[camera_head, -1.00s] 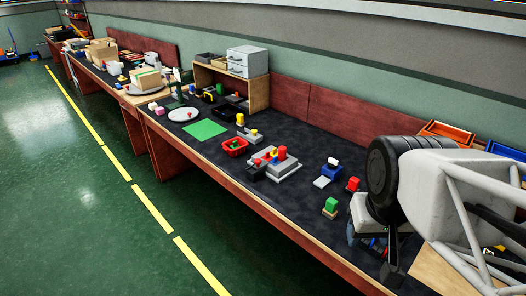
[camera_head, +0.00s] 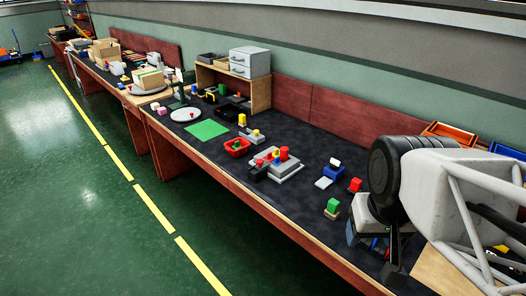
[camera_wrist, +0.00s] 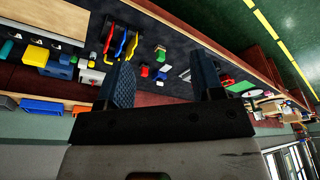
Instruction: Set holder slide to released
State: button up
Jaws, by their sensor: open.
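A grey stepped fixture (camera_head: 283,171) stands at the middle of the dark bench, with a red cylinder (camera_head: 284,153) and smaller red, yellow and blue parts on it. A black block sits at its left end. It may carry the holder slide, but the slide and its setting are too small to make out. My gripper (camera_wrist: 163,80) is open in the wrist view, its two dark ridged fingers wide apart with nothing between them. In the head view my arm is at the right, well away from the fixture, and hides the bench behind it.
An orange tray (camera_head: 449,131) is at the back right.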

jog(key=w, duration=0.1)
jog(key=g, duration=0.3)
send_over(260, 160)
jog(key=f, duration=1.4)
jog(key=s+f, duration=0.1)
jog(key=f, duration=0.6)
jog(key=shift+d+f, duration=0.2)
jog(key=shift+f, duration=0.15)
jog(key=shift+w+a+f, duration=0.2)
jog(key=shift+w+f, duration=0.15)
jog(key=shift+f, duration=0.1)
jog(key=shift+f, duration=3.85)
